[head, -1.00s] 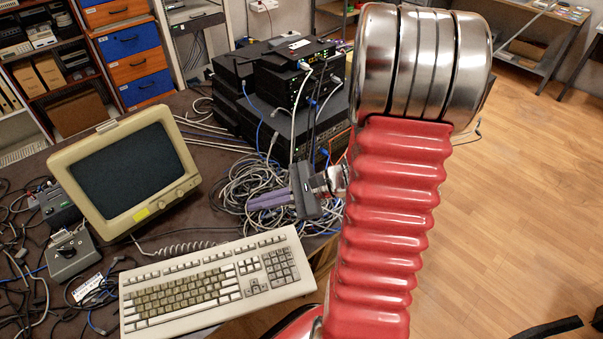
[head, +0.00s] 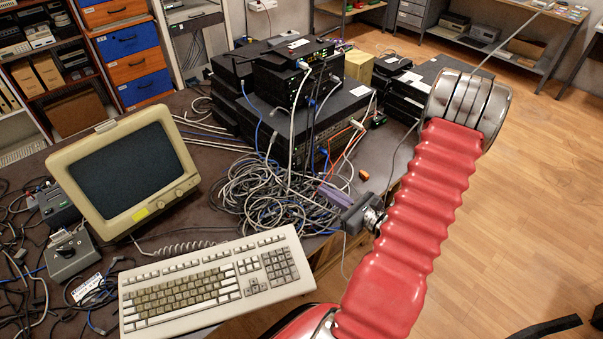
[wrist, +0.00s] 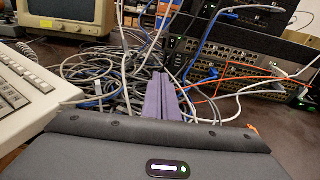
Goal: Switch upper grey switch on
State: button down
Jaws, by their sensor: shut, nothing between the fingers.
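A stack of dark grey and black network switches (head: 330,110) stands on the table behind a heap of cables. In the wrist view, port-filled front panels (wrist: 225,46) show at the upper right, with cables plugged in. I cannot tell which unit is the upper grey switch, nor see its power control clearly. My gripper (head: 325,190) has purple fingers, shut and empty, pointing left over the right side of the cable heap. In the wrist view, my gripper (wrist: 162,80) points forward at the cables, apart from the switch fronts, which lie ahead and to the right.
Tangled cables (head: 270,195) fill the table before the stack. A beige keyboard (head: 215,280) and a monitor (head: 125,170) stand to the left. More black devices (head: 425,85) sit behind my arm. A small orange piece (head: 364,175) lies near the table's right edge.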

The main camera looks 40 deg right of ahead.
jog(key=shift+s+d+f+m+h, duration=0.4)
jog(key=shift+d+f+m+h, duration=0.1)
jog(key=shift+d+h, duration=0.15)
jog(key=shift+w+y, duration=0.1)
jog(key=shift+y, duration=0.15)
send_near(292, 169)
jog(key=w, duration=0.5)
jog(key=shift+w+r, duration=0.1)
jog(key=shift+w, duration=0.15)
jog(key=shift+w+f, duration=0.35)
jog(key=shift+w, duration=0.1)
jog(key=shift+s+a, duration=0.1)
jog(key=shift+s, duration=0.05)
